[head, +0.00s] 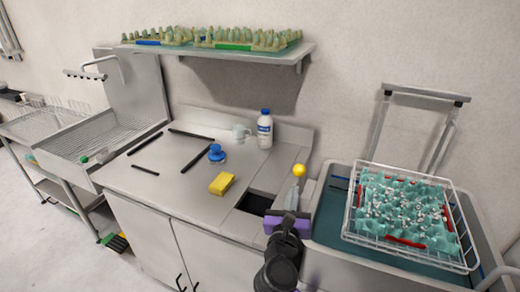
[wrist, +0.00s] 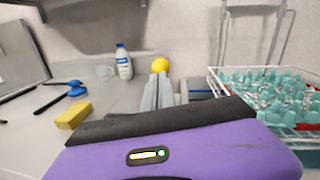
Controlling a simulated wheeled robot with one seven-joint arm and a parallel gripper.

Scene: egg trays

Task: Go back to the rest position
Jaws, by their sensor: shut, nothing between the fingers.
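My gripper (head: 296,186) is above the right end of the counter, beside the wire basket. Its purple body and black wrist show below the grey fingers. In the wrist view the gripper's fingers (wrist: 160,80) are together with nothing held between them. A yellow ball (head: 299,170) shows right at the fingertips, also in the wrist view (wrist: 159,64); I cannot tell whether it touches them.
A wire basket (head: 352,222) with teal egg trays (head: 400,205) stands at the right. On the counter (head: 160,190) are a yellow sponge (head: 222,184), a blue-topped brush (head: 217,153), a white bottle (head: 265,129) and black bars. A shelf (head: 270,57) holds more egg trays.

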